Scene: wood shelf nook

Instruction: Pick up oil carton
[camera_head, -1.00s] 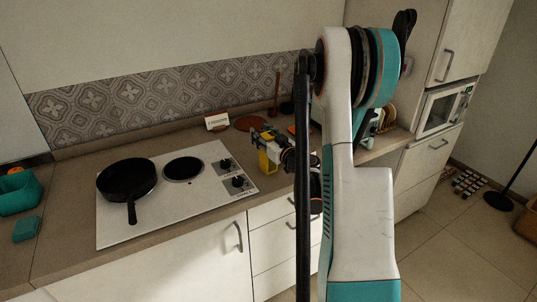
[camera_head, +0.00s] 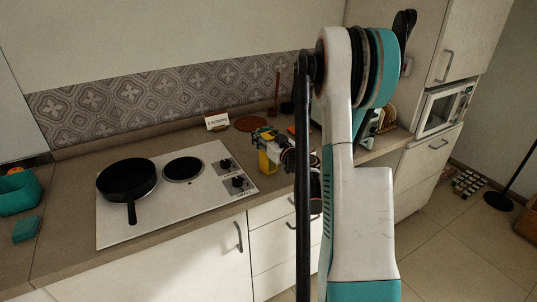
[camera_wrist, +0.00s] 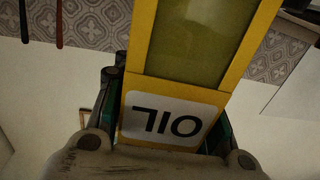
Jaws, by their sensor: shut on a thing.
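The oil carton (camera_head: 265,163) is yellow, at the right end of the cooktop on the counter, partly hidden by my gripper. In the wrist view the carton (camera_wrist: 195,88) fills the middle, with a green-brown window and a white "OIL" label that shows upside down. My gripper (camera_head: 268,143) is around the carton, and its dark fingers show on both sides of it in the wrist view (camera_wrist: 165,120). It is shut on the carton. I cannot tell whether the carton's base touches the counter.
A black frying pan (camera_head: 127,180) sits on the white cooktop (camera_head: 170,205), left of the carton. A small sign (camera_head: 216,121) and a round brown board (camera_head: 247,123) stand behind it near the tiled wall. A teal container (camera_head: 20,193) is at the far left.

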